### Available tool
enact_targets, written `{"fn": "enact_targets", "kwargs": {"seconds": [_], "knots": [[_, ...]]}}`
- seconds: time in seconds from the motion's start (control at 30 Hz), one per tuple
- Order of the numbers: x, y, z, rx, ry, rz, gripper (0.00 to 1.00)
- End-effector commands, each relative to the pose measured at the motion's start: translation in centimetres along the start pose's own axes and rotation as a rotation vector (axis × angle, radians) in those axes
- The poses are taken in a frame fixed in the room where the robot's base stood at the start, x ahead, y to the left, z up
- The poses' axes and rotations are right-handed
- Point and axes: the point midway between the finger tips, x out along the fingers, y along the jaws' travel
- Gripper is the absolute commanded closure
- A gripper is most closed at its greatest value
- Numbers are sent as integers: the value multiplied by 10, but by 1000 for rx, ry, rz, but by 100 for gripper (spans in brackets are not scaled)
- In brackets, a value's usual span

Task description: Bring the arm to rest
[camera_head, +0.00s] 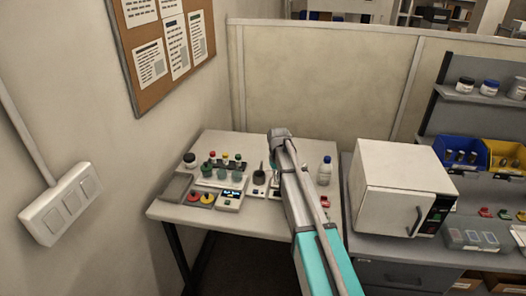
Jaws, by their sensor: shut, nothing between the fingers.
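My arm (312,245) reaches up from the bottom of the head view, in grey and turquoise, across the right part of a small white table. Its far end is a grey joint (278,140) above the table's back edge. I cannot make out my gripper's fingers; they are not in view. The arm hides part of the table's right side.
A white box-shaped oven (390,190) stands on the bench to the right. A partition wall (320,85) is behind.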

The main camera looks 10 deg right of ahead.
Motion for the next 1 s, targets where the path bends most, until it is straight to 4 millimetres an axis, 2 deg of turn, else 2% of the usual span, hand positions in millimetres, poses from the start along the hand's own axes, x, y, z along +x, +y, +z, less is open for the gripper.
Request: {"fn": "enact_targets", "kwargs": {"seconds": [0.17, 0.27, 0.7, 0.8, 0.9, 1.0], "knots": [[0, -6, 32, 19, 0, 0, 100], [0, -12, 59, 36, 0, 0, 100], [0, -44, 210, 145, 0, 1, 100], [0, -48, 239, 167, 0, 1, 100], [0, -53, 261, 186, 0, 1, 100], [0, -56, 275, 197, 0, 1, 100]]}}
